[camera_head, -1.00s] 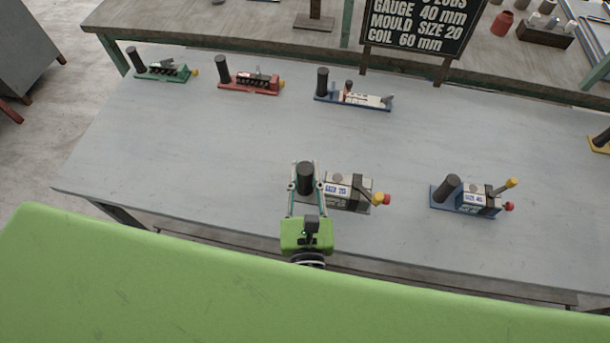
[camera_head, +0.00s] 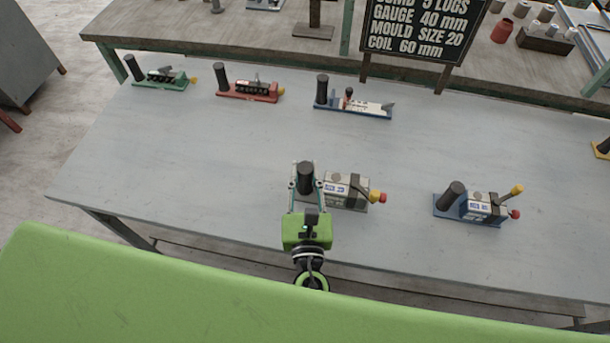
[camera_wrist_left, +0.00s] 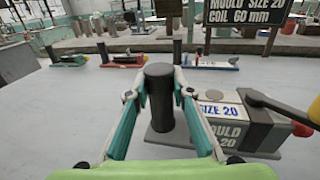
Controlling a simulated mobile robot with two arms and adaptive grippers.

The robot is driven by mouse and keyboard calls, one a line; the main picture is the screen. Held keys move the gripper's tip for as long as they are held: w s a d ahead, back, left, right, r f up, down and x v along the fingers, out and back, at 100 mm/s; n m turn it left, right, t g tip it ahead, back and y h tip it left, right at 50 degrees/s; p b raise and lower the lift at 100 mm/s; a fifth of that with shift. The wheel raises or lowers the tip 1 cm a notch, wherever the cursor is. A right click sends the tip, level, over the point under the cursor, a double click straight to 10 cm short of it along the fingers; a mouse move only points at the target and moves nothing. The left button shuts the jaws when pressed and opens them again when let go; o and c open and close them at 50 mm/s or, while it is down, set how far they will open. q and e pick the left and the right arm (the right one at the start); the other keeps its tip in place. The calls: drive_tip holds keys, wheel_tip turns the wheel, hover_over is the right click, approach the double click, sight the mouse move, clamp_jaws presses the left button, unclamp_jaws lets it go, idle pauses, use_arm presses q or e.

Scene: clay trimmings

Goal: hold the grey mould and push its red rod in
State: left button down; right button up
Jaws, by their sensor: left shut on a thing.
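The grey mould (camera_head: 346,187) stands on the pale grey table and carries a "20" label. A black upright post (camera_head: 305,178) rises at its left end. My left gripper (camera_head: 306,187) is shut on that post, with one finger on each side. In the left wrist view the mould body (camera_wrist_left: 236,122) is right of the fingers (camera_wrist_left: 160,100). The red rod's knob (camera_head: 383,198) sticks out at the mould's right end, beside a yellow-tipped lever (camera_head: 375,195). The red knob (camera_wrist_left: 302,129) also shows in the wrist view. Most of the rod is hidden. My right gripper is out of view.
A blue mould (camera_head: 476,206) stands to the right on the table (camera_head: 230,170). Green (camera_head: 160,78), red (camera_head: 249,90) and another blue device (camera_head: 355,106) line the back. A sign (camera_head: 420,28) stands behind. The table's left middle is clear.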

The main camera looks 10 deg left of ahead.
use_arm(q)
drive_tip(key=shift+w+a+f+b, duration=0.2)
drive_tip(key=shift+w+f+b, duration=0.4)
drive_tip(key=shift+w+f, duration=0.3)
drive_tip(key=shift+w+a+f+b, duration=0.15)
drive_tip(key=shift+w+f+b, duration=0.5)
drive_tip(key=shift+w, duration=0.3)
drive_tip(key=shift+f, duration=0.1)
drive_tip(key=shift+w+a+f+b, duration=0.1)
drive_tip(key=shift+w+f+b, duration=0.45)
drive_tip(key=shift+w+f, duration=0.05)
drive_tip(key=shift+f, duration=0.2)
